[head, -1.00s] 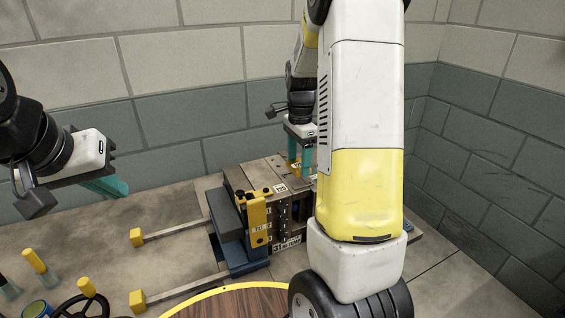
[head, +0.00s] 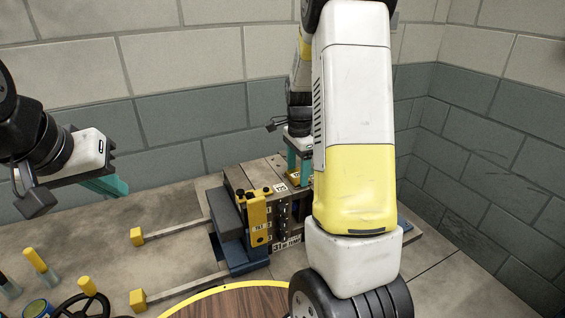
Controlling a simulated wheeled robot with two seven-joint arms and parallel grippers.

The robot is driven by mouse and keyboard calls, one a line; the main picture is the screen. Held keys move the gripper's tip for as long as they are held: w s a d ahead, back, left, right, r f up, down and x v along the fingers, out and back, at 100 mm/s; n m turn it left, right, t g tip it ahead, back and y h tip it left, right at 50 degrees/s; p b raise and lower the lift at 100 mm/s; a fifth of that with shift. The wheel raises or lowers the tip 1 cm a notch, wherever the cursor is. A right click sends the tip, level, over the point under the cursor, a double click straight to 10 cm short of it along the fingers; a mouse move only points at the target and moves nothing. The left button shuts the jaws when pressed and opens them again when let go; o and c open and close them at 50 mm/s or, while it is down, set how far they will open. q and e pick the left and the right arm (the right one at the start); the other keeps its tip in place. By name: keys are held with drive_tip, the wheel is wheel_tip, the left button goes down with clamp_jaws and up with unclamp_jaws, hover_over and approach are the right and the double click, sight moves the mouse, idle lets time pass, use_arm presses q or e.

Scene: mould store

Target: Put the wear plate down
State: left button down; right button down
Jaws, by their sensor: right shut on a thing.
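My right gripper (head: 298,172), with teal fingers, points down over the top of the mould block (head: 262,178). It is shut on a small brass-yellow piece, which looks like the wear plate (head: 295,177). The piece is at the block's top face, partly hidden by the fingers and my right forearm; I cannot tell if it touches the block. My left gripper (head: 112,187) hangs at the left above the bench, apart from everything. Its teal fingers overlap in this view, so its opening does not show.
A yellow clamp (head: 257,220) is on the block's front. Two yellow-ended rods (head: 137,237) lie left of it. A round wooden board with a yellow rim (head: 205,292) and a black handwheel (head: 82,308) are in front. The bench's left middle is clear. Block walls stand behind and right.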

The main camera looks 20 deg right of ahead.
sight(297, 175)
drive_tip(key=shift+c, duration=1.6)
unclamp_jaws()
drive_tip(key=shift+s+f, duration=0.2)
drive_tip(key=shift+f, duration=0.4)
wheel_tip(297, 175, up, 13)
drive_tip(key=s+a+r+n+t+y, duration=0.1)
drive_tip(key=s+a+r+n+t, duration=0.2)
drive_tip(key=s+a+n, duration=0.3)
drive_tip(key=s+a+r+n+t+y, duration=0.1)
drive_tip(key=s+a+r+n+t, duration=0.2)
drive_tip(key=s+a+n, duration=0.3)
drive_tip(key=s+r+n, duration=0.1)
drive_tip(key=s+n, duration=0.4)
drive_tip(key=s, duration=0.4)
